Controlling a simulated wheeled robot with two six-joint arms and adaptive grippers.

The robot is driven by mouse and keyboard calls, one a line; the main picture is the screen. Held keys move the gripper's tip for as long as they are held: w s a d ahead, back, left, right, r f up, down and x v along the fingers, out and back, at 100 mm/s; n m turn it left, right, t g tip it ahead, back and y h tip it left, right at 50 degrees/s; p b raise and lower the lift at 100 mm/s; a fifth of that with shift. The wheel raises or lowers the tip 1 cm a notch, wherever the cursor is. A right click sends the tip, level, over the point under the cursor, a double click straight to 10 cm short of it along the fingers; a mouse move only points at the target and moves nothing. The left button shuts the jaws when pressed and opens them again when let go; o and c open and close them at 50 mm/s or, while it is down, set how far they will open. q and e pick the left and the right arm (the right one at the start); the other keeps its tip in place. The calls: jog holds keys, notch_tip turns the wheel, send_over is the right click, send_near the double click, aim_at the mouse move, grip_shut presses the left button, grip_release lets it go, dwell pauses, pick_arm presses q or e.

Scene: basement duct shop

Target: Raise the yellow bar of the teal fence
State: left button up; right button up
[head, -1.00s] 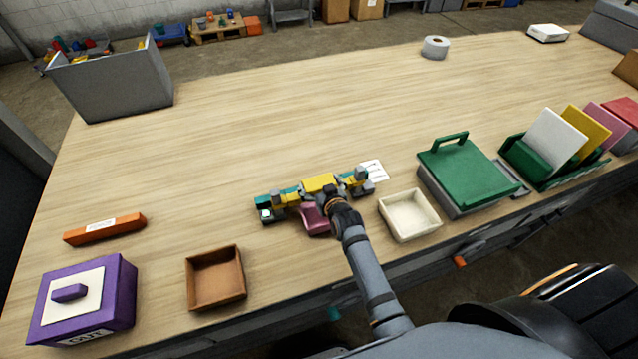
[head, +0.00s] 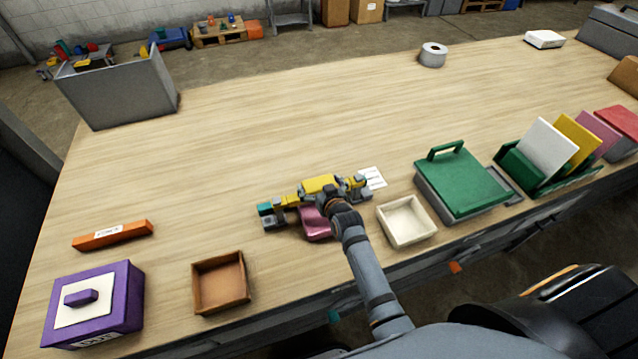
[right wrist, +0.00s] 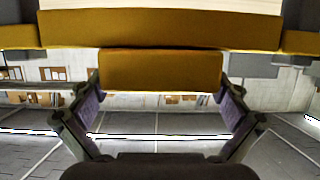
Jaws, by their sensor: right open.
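The teal fence stands near the front middle of the bench; its teal left end (head: 264,209) shows in the head view, the rest mostly hidden. The yellow bar (head: 287,202) runs across it, with a wider yellow block (head: 320,184) at its middle. My right gripper (head: 323,198) is at that middle. In the right wrist view the bar (right wrist: 160,28) crosses the top. The yellow block (right wrist: 160,70) is between the spread fingers of my right gripper (right wrist: 160,88), with gaps at its lower sides. My left gripper is out of view.
A cream tray (head: 428,236) and green-lidded box (head: 467,183) stand right of the fence. A brown tray (head: 221,308), orange bar (head: 115,236) and purple box (head: 118,317) lie left. A dark pink piece (head: 315,224) is beside my gripper.

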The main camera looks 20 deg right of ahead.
jog(key=shift+s, duration=0.1)
jog(key=v, duration=0.7)
jog(key=shift+r, duration=0.1)
jog(key=shift+s, duration=0.2)
